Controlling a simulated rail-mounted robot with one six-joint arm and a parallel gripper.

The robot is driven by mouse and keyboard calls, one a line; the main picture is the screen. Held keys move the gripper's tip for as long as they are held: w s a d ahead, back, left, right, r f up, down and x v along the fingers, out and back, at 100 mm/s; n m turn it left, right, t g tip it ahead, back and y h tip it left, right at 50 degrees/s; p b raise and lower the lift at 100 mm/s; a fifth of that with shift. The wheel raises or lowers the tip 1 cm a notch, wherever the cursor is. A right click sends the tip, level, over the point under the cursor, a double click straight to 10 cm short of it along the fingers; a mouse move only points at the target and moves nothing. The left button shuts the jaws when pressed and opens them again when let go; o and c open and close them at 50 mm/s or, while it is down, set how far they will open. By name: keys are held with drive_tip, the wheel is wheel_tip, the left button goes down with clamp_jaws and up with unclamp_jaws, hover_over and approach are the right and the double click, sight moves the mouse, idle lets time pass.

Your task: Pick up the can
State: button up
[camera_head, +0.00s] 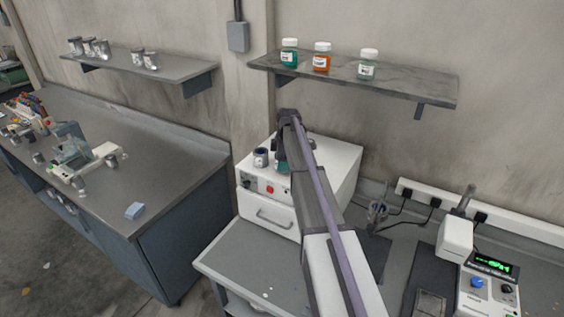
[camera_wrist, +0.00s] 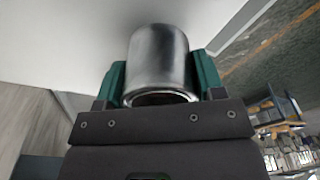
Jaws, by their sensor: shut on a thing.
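The can is a silver metal cylinder (camera_wrist: 158,62) between the two green fingers of my gripper (camera_wrist: 160,80) in the wrist view. The fingers are shut on it, one on each side. Its near end has a dark rim. In the head view a small can with a dark top (camera_head: 261,158) shows just left of my gripper (camera_head: 280,161), over the front of the white machine's top; it looks like the held one. I cannot tell whether it touches the machine. My arm hides part of the machine and gripper.
The white machine (camera_head: 268,215) has a red button and a drawer handle. A shelf (camera_head: 420,88) above holds three jars. Another shelf (camera_head: 180,70) at left holds several cans. A grey bench (camera_head: 180,165) stands left, and a device with a green display (camera_head: 488,290) stands right.

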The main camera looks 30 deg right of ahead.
wheel_tip(320, 180, up, 2)
drive_tip(key=shift+r+p, duration=0.25)
drive_tip(key=shift+p, duration=0.45)
drive_tip(key=s+d, duration=0.3)
drive_tip(key=s, duration=0.2)
drive_tip(key=s+d, duration=0.4)
drive_tip(key=s, duration=0.1)
drive_tip(key=s+d+f+b, duration=0.1)
drive_tip(key=s+d, duration=0.2)
drive_tip(key=s, duration=0.2)
drive_tip(key=shift+d, duration=0.15)
drive_tip(key=shift+w, duration=0.1)
